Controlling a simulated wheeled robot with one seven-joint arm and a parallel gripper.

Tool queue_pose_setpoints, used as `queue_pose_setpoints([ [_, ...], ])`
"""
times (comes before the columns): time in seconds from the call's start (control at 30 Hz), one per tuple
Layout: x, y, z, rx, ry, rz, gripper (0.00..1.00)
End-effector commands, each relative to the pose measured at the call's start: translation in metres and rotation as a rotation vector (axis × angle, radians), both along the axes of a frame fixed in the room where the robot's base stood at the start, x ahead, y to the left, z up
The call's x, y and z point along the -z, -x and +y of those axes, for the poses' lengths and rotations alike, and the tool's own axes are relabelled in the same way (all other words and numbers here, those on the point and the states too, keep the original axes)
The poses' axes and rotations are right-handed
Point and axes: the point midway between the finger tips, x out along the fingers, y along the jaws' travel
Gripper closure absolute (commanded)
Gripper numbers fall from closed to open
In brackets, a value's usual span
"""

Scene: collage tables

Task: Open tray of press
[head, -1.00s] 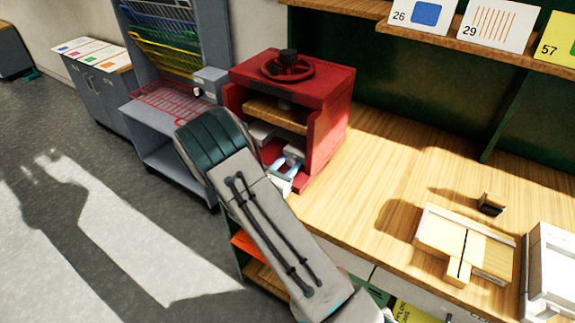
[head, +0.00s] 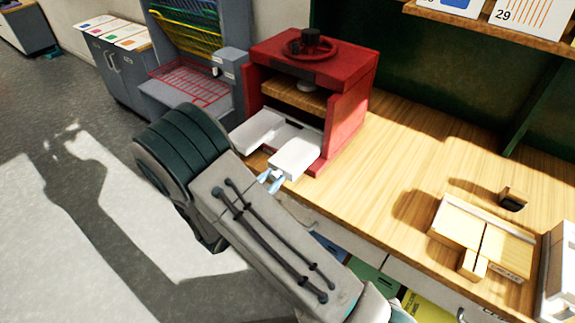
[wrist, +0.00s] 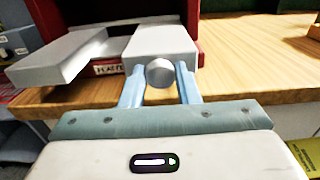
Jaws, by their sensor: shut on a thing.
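My gripper (head: 270,181) is at the front of the tray. In the wrist view my gripper (wrist: 160,74) has its blue fingers shut on the round grey knob (wrist: 159,72) of the tray.
A grey rack with coloured wire shelves (head: 188,33) stands left of the press. A wooden jig (head: 480,235) and a small block (head: 513,199) lie at the right of the table. The tabletop between is clear. Cards stand on the shelf above.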

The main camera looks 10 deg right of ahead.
Motion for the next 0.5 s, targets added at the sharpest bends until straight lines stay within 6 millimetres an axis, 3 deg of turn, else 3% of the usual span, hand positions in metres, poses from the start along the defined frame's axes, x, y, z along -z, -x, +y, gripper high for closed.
queue_pose_setpoints([
  [0.2,0.001,0.03,0.031,-0.005,-0.001,0.001,1.0],
  [0.5,0.0,0.044,0.044,-0.001,0.0,0.0,1.0],
])
